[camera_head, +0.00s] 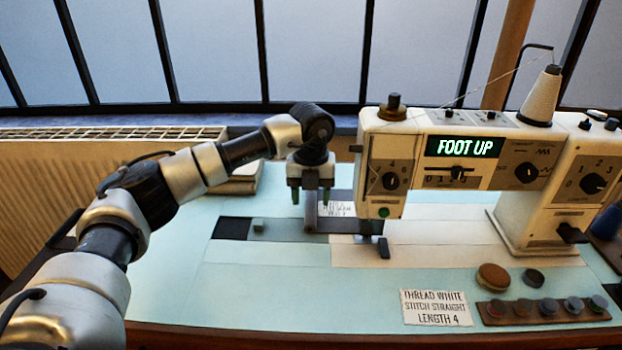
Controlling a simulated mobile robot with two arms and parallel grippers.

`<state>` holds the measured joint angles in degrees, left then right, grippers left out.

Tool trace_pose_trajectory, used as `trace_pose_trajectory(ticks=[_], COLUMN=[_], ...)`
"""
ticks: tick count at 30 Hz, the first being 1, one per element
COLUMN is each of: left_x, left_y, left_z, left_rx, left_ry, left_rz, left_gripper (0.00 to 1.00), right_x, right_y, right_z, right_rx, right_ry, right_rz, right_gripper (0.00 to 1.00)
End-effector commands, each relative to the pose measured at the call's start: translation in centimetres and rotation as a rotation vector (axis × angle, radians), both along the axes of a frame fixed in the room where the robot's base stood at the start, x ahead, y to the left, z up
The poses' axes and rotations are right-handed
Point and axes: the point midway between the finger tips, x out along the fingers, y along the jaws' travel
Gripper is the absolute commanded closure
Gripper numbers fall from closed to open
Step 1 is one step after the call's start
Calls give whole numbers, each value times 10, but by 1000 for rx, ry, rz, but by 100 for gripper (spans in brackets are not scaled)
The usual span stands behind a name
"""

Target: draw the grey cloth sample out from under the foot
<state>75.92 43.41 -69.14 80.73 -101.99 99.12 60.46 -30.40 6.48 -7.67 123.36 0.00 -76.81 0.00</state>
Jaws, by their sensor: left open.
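The sewing machine (470,155) stands at the right, and its display (464,147) reads FOOT UP. A flat grey strip, which looks like the grey cloth sample (285,231), lies on the machine bed left of the needle head, with a small grey tab (258,225) near its left end. The dark foot (365,227) is below the head; whether the strip reaches under it I cannot tell. My left gripper (311,195) points down above the bed, left of the head, open and apart from the strip. A dark upright piece shows between its fingers. My right gripper is not in view.
A dark patch (232,228) lies left of the strip. A card (436,307) reads THREAD WHITE, STITCH STRAIGHT, LENGTH 4. A brown rack (543,311) of several bobbins stands at the front right. Books (238,180) lie behind my arm. The table's left front is clear.

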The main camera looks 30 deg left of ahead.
Motion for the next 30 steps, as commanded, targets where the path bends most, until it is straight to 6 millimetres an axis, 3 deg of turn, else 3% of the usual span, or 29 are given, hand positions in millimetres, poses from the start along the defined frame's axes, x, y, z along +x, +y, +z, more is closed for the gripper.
trace_pose_trajectory(ticks=[6,16,27,30], left_x=[0,0,0,0], left_y=[0,0,0,0], left_z=[-20,-22,-21,-21], left_rx=[0,0,0,0], left_ry=[0,0,0,0], left_rz=[0,0,0,0], left_gripper=[46,46,100,100], right_x=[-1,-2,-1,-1], right_y=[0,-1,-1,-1], right_z=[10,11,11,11], right_rx=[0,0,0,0], right_ry=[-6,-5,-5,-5], right_rz=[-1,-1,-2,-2], right_gripper=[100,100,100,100])
